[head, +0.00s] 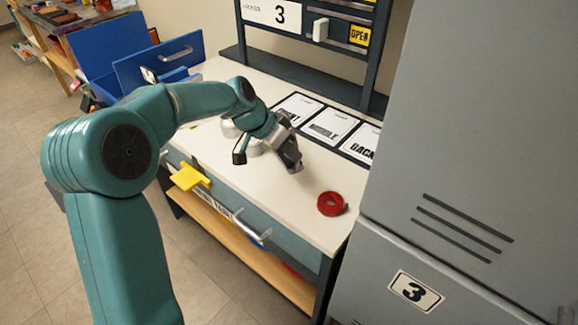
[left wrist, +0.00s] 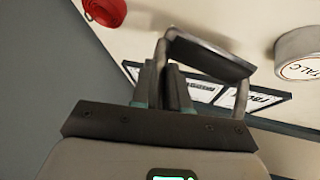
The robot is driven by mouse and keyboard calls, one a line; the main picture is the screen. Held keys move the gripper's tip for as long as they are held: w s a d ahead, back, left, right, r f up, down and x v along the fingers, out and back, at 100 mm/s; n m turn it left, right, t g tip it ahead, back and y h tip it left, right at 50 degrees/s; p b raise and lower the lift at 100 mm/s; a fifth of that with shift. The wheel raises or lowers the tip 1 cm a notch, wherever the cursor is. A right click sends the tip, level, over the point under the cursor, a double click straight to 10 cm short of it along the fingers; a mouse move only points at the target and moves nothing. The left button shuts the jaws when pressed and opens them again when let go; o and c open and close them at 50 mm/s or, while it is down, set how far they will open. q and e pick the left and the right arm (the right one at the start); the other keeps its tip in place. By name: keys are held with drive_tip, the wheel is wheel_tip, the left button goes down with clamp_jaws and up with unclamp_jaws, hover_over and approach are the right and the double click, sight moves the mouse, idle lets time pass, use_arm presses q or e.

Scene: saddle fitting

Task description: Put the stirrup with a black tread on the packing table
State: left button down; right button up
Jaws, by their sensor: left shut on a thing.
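My left gripper (head: 264,137) is over the light-topped table (head: 308,182), shut on a stirrup. The stirrup (head: 240,157) has grey metal sides and a dark, flat tread; it also shows in the left wrist view (left wrist: 208,52), tilted, around and beyond the fingers of my left gripper (left wrist: 165,82). It appears held above the tabletop, apart from it. My right gripper is not in view.
A red roll (head: 331,204) lies near the table's right front. A talc tin (left wrist: 300,52) stands near the stirrup. Framed cards (head: 331,125) lie at the back. A grey locker (head: 460,150) bounds the right side; a blue box (head: 160,62) stands left. The front middle is clear.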

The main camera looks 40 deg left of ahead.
sight(291, 167)
use_arm(q)
drive_tip(key=shift+f, duration=2.4)
drive_tip(key=shift+f+b, duration=0.15)
drive_tip(key=shift+b, duration=0.3)
drive_tip(key=c, duration=1.1)
unclamp_jaws()
drive_tip(key=shift+r, duration=0.2)
